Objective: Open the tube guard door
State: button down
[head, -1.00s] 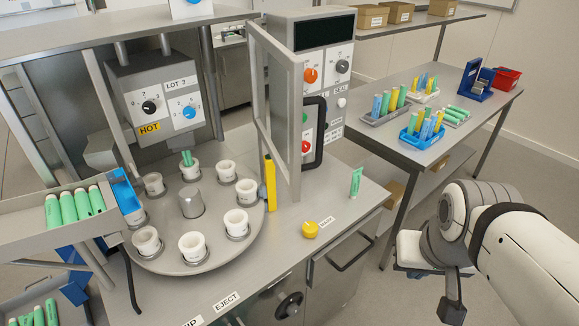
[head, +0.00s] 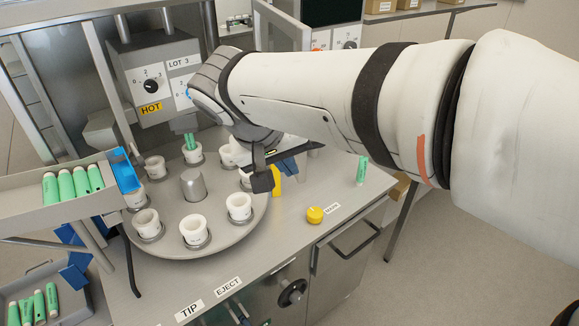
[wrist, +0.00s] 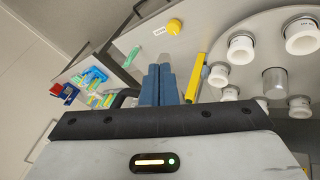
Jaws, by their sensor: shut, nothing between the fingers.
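The guard door is a clear panel in a grey frame (head: 284,30). Its top shows behind my arm in the head view, and the rest is hidden. A yellow upright bar (head: 276,186) stands by the turntable's right edge, and it also shows in the wrist view (wrist: 196,76). My gripper (head: 291,166) is over the turntable's right edge, close to this bar. In the wrist view its blue fingers (wrist: 160,72) are together and empty, just left of the bar with a small gap in the picture. I cannot tell whether they touch the door.
The round turntable (head: 215,238) carries several white cups around a metal hub (head: 192,185). A yellow knob (head: 315,215) and a green tube (head: 362,170) stand on the counter at right. A tray of green tubes (head: 75,185) is at left.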

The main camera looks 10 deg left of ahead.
jog(key=s+a+t, duration=0.1)
jog(key=s+a, duration=0.1)
jog(key=a, duration=0.5)
jog(key=w+d+f+p, duration=0.2)
jog(key=w+d+f, duration=0.3)
jog(key=w+f, duration=0.2)
jog(key=shift+w+d+n+p, duration=0.25)
jog(key=shift+w+n+p, duration=0.05)
jog(key=shift+w, duration=0.05)
